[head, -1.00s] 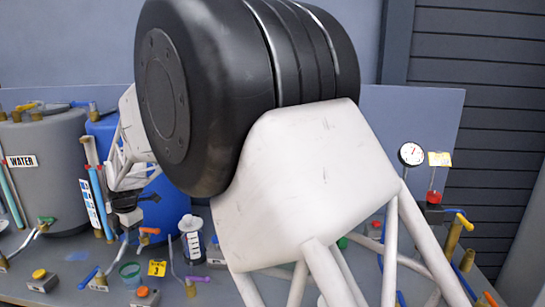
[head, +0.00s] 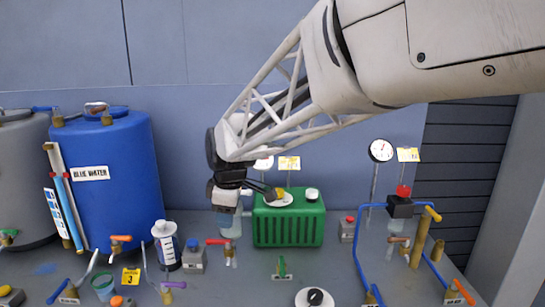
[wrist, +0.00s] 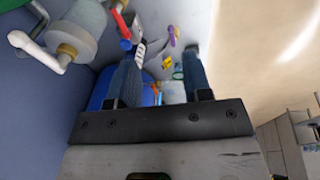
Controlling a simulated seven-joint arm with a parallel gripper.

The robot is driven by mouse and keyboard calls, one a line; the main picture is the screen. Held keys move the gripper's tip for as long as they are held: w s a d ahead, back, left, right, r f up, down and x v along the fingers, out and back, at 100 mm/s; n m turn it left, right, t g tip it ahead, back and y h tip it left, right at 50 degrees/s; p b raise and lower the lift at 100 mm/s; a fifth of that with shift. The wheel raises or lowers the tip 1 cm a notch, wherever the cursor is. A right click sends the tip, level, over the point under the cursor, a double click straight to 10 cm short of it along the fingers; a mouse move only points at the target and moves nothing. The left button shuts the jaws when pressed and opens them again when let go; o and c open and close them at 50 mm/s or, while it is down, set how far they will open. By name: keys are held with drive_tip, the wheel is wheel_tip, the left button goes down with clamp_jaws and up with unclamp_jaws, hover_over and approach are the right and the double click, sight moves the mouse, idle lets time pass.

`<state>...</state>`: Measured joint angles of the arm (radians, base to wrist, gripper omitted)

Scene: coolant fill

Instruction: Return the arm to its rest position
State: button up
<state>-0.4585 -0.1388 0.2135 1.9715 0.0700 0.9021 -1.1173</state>
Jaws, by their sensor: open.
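My arm reaches in from the upper right of the head view and bends down toward the bench. My gripper (head: 262,190) is in front of the back panel, near the upper left of the green radiator-like box (head: 290,228). In the wrist view my gripper (wrist: 160,75) shows two dark fingers set apart with nothing held between them. The blue tank labelled BLUE WATER (head: 108,190) stands to the left, and a blue shape shows behind the fingers in the wrist view.
A grey tank (head: 22,185) stands at far left. Several valves with coloured handles line the front. A dark slatted wall (head: 465,160) is at right.

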drive_tip(key=s+d+f+m+h, duration=0.1)
drive_tip(key=s+d+f+m, duration=0.1)
drive_tip(key=s+d+m, duration=0.7)
drive_tip(key=s+d+f+m, duration=0.1)
drive_tip(key=s+d+m, duration=0.7)
drive_tip(key=s+d, duration=1)
drive_tip(key=shift+s+d+f+m+t+h, duration=0.15)
drive_tip(key=shift+d+f+m+t+h, duration=0.25)
drive_tip(key=shift+d, duration=0.85)
